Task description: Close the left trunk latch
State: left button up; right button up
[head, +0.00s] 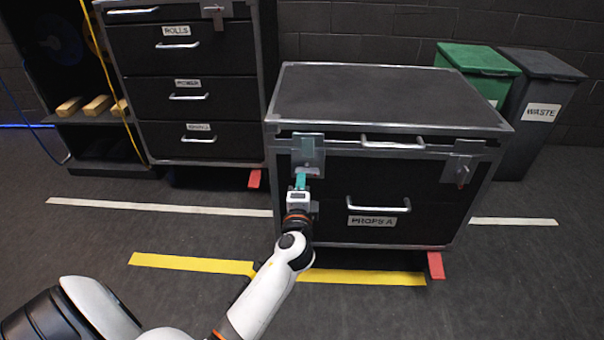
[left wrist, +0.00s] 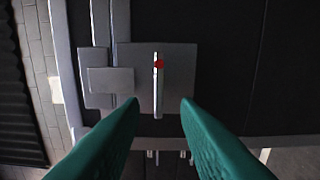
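The trunk (head: 330,185) is a black case with grey metal edges and a label reading PROPS A. Its left latch (head: 313,148) is a grey metal plate on the upper left of the front. In the left wrist view, the latch plate (left wrist: 182,85) bears a thin upright lever (left wrist: 157,100) with a red spot. My left gripper (head: 301,179) is just below and in front of the latch. In the left wrist view, its teal fingers (left wrist: 160,104) are apart, one on each side of the lever's line. Contact cannot be told. My right gripper is out of view.
The trunk's right latch (head: 460,168) has a small red mark. Handles (head: 378,205) stick out of the front. A drawer cabinet (head: 187,65) stands left; green (head: 478,58) and grey (head: 540,85) bins stand behind right. The floor in front, with yellow tape (head: 190,264), is clear.

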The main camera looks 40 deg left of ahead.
pick_arm(q)
jog(key=v, duration=0.7)
jog(key=shift+p, duration=0.3)
